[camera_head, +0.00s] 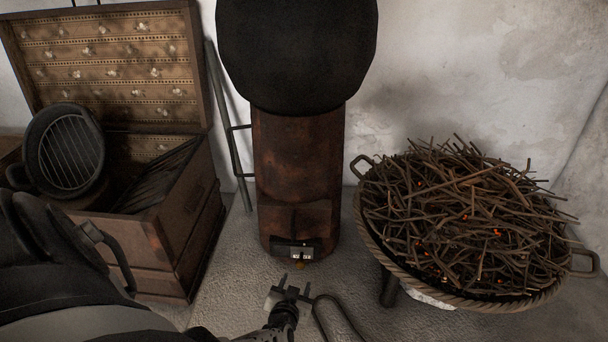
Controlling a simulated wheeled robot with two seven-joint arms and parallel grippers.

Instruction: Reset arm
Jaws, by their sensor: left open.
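My left gripper (290,287) shows at the bottom centre, in front of the foot of a rusty cylindrical stove (297,170). Its two short fingers are apart and nothing shows between them. My left arm comes in from the lower left, large and dark. My right gripper is not in view.
A large dark round body (297,50) sits above the stove. An open wooden chest (150,235) stands at left, with a round grated pot (70,152) by it. A round rope-rimmed basin (375,235) heaped with glowing twigs (460,215) stands at right.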

